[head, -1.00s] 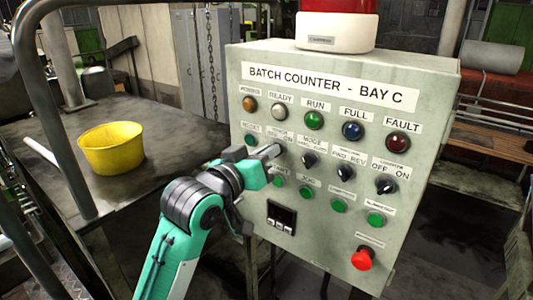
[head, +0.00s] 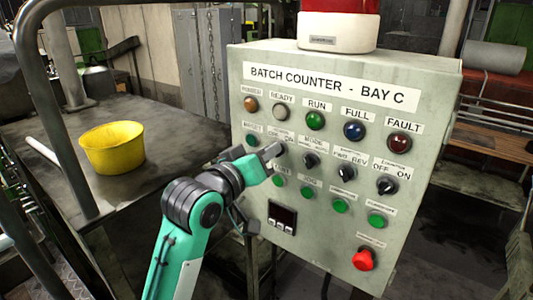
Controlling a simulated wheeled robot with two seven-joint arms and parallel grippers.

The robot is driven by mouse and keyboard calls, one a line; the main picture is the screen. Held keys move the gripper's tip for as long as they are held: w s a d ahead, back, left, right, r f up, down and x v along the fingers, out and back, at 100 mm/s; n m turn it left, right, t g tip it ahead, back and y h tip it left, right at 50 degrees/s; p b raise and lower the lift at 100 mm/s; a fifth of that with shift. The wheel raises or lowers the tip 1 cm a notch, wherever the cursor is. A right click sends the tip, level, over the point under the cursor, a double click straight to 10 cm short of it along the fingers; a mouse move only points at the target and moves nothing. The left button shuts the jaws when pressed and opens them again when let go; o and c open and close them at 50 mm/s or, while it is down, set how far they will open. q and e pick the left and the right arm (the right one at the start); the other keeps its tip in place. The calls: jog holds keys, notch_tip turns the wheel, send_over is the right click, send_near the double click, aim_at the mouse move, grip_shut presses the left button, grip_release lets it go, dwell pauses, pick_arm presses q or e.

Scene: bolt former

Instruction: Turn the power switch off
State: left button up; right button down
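The grey-green control box (head: 410,225) reads "BATCH COUNTER - BAY C". In its switch row, a small two-position label (head: 280,136) with blurred text sits left of the mode selector (head: 311,160). The switch under that label is mostly hidden by my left gripper (head: 274,153). The gripper's fingertips are at that switch, at or very close to the panel. I cannot tell whether the fingers are closed on the knob. My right gripper is out of view.
Other black selectors, including an OFF/ON one (head: 387,186), stand to the right. Green buttons (head: 340,206) lie below, and a red mushroom button (head: 363,259) is at lower right. A yellow bowl (head: 112,148) rests on the left table, behind a metal rail (head: 52,125).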

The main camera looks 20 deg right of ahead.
pick_arm(q)
jog(key=shift+o, duration=1.3)
jog(key=v, duration=1.3)
jog(key=shift+s+a, duration=0.25)
jog(key=shift+a, duration=0.05)
jog(key=shift+a+f, duration=0.1)
